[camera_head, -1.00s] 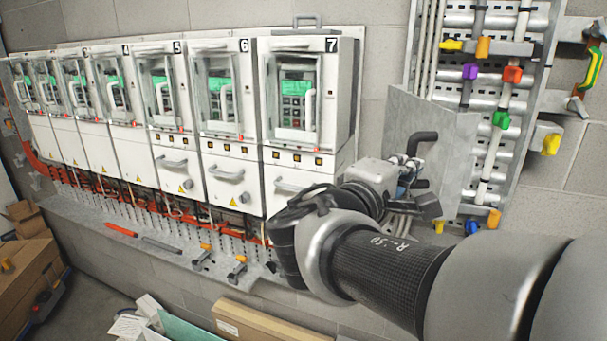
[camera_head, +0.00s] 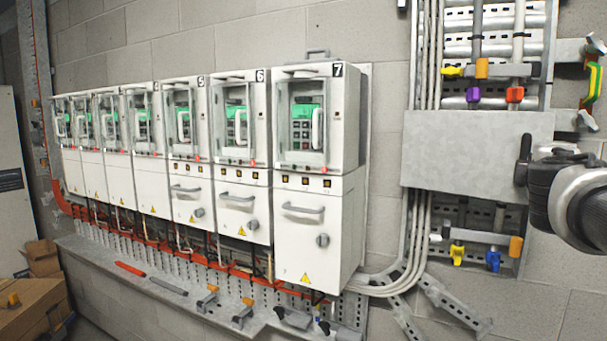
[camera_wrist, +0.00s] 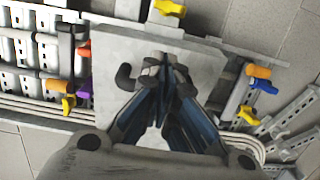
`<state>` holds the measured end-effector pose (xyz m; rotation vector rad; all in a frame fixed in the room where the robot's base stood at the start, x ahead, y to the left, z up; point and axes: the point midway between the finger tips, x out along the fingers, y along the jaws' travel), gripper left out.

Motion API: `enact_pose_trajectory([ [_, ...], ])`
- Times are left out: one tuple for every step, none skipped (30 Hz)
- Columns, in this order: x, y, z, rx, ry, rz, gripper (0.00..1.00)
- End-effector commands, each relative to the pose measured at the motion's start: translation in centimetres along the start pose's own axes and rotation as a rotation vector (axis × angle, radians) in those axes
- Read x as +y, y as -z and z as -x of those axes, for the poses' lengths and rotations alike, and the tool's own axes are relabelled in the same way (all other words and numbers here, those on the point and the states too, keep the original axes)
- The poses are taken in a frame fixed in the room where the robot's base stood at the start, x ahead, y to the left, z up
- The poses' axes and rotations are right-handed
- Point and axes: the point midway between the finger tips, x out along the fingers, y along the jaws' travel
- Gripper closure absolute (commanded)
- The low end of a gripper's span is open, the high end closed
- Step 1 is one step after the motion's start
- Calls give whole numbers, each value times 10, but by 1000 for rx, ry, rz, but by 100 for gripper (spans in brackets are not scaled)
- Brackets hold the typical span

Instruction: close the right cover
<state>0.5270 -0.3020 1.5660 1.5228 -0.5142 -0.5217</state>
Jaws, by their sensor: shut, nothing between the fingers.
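The right cover is a plain grey plate (camera_head: 455,150) on the pipe rack at the right. In the head view it looks about flat across the rack. It also shows in the wrist view (camera_wrist: 108,58), below the fingers. Its black handle (camera_head: 522,160) is at the plate's right side and shows left of the fingers in the wrist view (camera_wrist: 125,76). My gripper (camera_wrist: 164,68) is shut and empty, over the plate beside the handle. I cannot tell whether the fingertips touch the plate. In the head view the fingers are mostly hidden by my wrist.
Coloured valve levers, such as the purple one (camera_head: 473,95) and the blue one (camera_head: 493,260), stick out above and below the plate. Numbered drive cabinets (camera_head: 318,215) line the wall to the left. Grey conduits (camera_head: 412,240) run between. Bare wall lies below right.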

Motion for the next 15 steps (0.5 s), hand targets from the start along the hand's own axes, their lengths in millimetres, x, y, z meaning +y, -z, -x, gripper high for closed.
enact_pose_trajectory([
  [-2, -3, -11, -3, 2, -2, 100],
  [-2, -4, -16, -5, 2, -1, 100],
  [-2, -6, -23, -7, 2, -2, 100],
  [-1, -8, -27, -7, 2, -1, 100],
  [-2, -8, -32, -7, 2, -1, 100],
  [-1, -10, -36, -7, 2, -2, 100],
  [-1, -11, -40, -8, 2, -1, 100],
  [-1, -12, -43, -9, 2, -2, 100],
  [0, -12, -47, -10, 1, -1, 100],
  [0, -13, -49, -10, 2, -2, 100],
  [-1, -14, -52, -10, 2, -2, 100],
  [0, -14, -54, -10, 1, -1, 100],
  [0, -14, -55, -10, 1, -2, 100],
  [0, -14, -56, -10, 1, -2, 100],
  [0, -14, -58, -10, 2, -1, 100],
])
